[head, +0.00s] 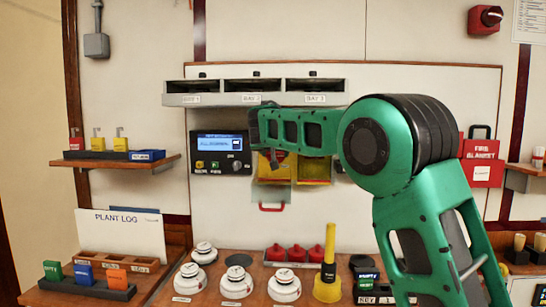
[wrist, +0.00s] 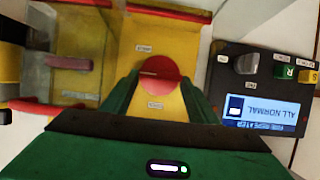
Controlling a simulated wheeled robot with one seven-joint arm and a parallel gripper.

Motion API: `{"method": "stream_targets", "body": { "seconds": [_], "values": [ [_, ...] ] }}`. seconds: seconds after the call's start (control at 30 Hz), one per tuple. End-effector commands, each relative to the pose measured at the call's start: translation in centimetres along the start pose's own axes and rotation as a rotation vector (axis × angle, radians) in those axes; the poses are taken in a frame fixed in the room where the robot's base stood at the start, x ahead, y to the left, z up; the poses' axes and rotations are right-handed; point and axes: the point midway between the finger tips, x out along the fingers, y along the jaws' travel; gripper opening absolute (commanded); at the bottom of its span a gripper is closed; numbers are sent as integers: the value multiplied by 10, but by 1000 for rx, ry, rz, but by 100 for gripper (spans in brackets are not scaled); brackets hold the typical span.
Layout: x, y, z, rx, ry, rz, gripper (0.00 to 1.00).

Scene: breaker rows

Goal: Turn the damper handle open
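A round red knob (wrist: 160,72) with a line across its face sits on a yellow panel between my fingertips in the wrist view. Small labels lie above and below it, too blurred to read. A dull pink bar handle (wrist: 70,63) sits on another yellow panel at the left, behind a clear cover. I cannot read which one is marked as the damper. My gripper (wrist: 162,85) has its green fingers apart, one on each side of the red knob; contact is not clear. In the head view my gripper (head: 268,130) is at the wall panel, and my arm hides most of the yellow boxes.
A control box (head: 220,152) with a lit screen is left of the yellow boxes. A clear flap (head: 271,193) with a red handle hangs below the left box. Vents (head: 254,92) run above. The counter below holds white detectors (head: 284,285) and a yellow post (head: 328,270).

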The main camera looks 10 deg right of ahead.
Motion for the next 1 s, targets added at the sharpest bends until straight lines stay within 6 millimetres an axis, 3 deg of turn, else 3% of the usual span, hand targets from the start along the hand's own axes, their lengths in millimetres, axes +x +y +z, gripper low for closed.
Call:
{"method": "stream_targets", "body": {
  "seconds": [0.07,0.47,1.0],
  "values": [
    [0,0,0,0,0,0,31],
    [0,-3,1,-55,-1,21,32],
    [1,-13,3,-460,0,187,32]
  ]
}}
